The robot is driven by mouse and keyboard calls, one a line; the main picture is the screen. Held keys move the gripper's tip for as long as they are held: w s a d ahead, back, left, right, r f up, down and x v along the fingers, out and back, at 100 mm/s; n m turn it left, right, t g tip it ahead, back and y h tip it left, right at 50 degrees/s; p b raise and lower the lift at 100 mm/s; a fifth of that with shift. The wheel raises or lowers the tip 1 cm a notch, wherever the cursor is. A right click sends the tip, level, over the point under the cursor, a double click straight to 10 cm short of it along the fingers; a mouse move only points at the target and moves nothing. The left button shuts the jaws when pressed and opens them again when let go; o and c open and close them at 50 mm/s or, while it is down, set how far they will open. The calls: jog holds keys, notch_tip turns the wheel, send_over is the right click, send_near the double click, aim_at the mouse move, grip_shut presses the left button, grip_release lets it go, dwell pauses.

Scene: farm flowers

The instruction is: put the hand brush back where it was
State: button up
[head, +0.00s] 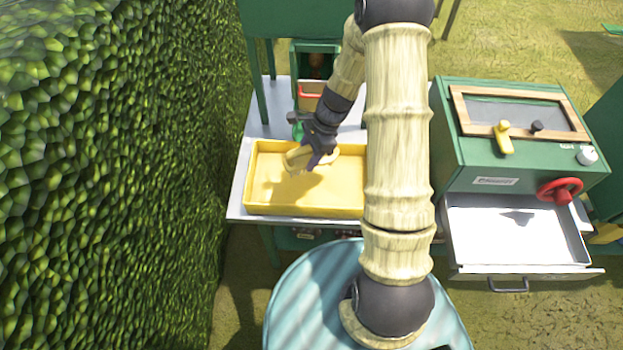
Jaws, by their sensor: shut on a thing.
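My gripper (314,158) is over the yellow tray (305,207), inside its outline in the head view. It is shut on a pale yellow thing (298,157), which seems to be the hand brush; the wrist and fingers partly cover it. I cannot tell whether the held thing touches the tray floor. My arm hides the right end of the tray.
The tray stands on a grey table (237,208) beside a tall hedge (110,170). Behind it is a small green cabinet (316,60) with a red-handled box. At right is a green machine (520,150) with a red handwheel (560,191) and an open white drawer (515,240).

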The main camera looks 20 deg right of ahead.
jog(key=shift+f, duration=2.7)
jog(key=shift+f+p, duration=0.45)
jog(key=shift+f, duration=1.65)
jog(key=shift+f, duration=0.1)
jog(key=o, duration=1)
jog(key=b+v, duration=0.1)
jog(key=v, duration=1.1)
